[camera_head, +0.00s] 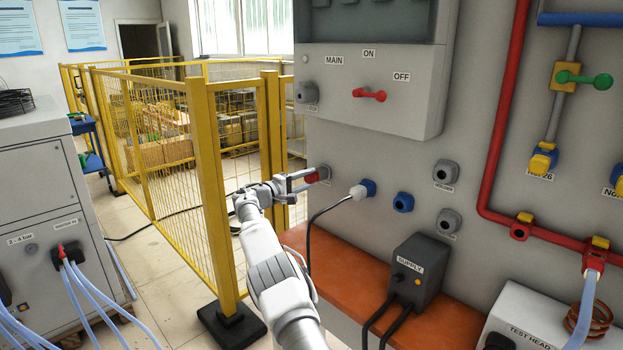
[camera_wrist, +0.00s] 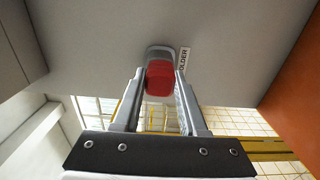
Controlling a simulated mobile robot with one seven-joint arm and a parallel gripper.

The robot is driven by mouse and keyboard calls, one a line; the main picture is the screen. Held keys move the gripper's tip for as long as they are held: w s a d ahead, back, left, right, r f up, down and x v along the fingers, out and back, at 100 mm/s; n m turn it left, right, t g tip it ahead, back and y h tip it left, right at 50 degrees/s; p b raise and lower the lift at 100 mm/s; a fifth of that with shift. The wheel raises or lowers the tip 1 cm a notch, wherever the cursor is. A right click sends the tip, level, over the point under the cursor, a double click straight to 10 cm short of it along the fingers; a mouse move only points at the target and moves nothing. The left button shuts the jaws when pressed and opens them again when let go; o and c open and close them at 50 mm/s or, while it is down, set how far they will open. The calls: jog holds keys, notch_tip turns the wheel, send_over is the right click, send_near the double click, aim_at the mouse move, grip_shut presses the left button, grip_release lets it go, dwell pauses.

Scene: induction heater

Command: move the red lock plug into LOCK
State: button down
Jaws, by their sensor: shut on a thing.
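The red lock plug (camera_wrist: 160,77) sits at a grey socket (camera_wrist: 158,52) on the panel, beside a label whose visible letters read "OLDER". My gripper (camera_wrist: 158,92) is shut on the plug, one finger on each side of it. In the head view, the red plug (camera_head: 311,178) shows between the fingers of my gripper (camera_head: 304,181), at the panel's left edge.
Right of my gripper are a white plug (camera_head: 358,191) with a black cable, a blue socket (camera_head: 403,202) and grey sockets (camera_head: 446,172). The SUPPLY box (camera_head: 419,268) stands on an orange shelf (camera_head: 350,262). A yellow fence (camera_head: 205,180) is close on the left. A red switch handle (camera_head: 369,95) sticks out above.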

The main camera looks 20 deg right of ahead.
aim_at(307, 179)
dwell(0.4)
jog(key=shift+b+v, duration=0.75)
jog(key=shift+b, duration=0.1)
jog(key=shift+b+v, duration=1.75)
jog(key=shift+v, duration=0.5)
